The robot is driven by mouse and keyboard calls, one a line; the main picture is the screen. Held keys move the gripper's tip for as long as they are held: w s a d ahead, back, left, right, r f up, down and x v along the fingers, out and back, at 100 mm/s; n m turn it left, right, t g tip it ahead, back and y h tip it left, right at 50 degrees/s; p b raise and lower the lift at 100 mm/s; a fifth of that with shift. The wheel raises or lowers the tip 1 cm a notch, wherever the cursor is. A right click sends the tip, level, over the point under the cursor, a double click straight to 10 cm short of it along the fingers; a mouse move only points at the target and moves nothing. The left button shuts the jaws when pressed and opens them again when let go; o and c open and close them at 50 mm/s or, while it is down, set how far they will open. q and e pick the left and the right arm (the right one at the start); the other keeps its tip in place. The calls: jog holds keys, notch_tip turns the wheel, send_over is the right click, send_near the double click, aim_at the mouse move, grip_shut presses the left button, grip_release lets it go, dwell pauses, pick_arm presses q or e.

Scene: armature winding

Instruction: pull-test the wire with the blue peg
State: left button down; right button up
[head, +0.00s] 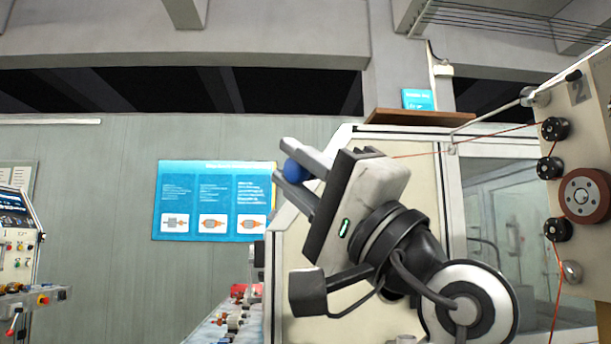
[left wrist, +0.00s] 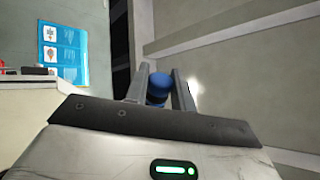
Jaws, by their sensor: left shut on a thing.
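The blue peg (head: 294,171) shows as a rounded blue end between the two fingers of my left gripper (head: 281,160), which is shut on it. In the left wrist view the blue peg (left wrist: 157,88) sits between the fingers (left wrist: 160,68). The thin orange wire (head: 500,135) runs from the black rollers at the right to the left and passes out of sight behind my gripper's body. I cannot tell whether the wire reaches the peg. My right gripper is not in view.
A machine panel with several black rollers (head: 549,168) and a brown-red disc (head: 585,195) stands at the right. A pale cabinet (head: 285,275) is behind my gripper. A blue poster (head: 210,200) hangs on the wall. A control console (head: 15,240) stands at the far left.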

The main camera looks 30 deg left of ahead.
pick_arm(q)
jog(key=s+a+f+b, duration=0.3)
jog(key=s, duration=0.7)
jog(key=s+a+f+b, duration=0.2)
jog(key=s+a, duration=0.2)
jog(key=s, duration=0.6)
jog(key=shift+s+a+f+b, duration=0.2)
jog(key=shift+s+f+b, duration=0.05)
jog(key=shift+f+b, duration=0.15)
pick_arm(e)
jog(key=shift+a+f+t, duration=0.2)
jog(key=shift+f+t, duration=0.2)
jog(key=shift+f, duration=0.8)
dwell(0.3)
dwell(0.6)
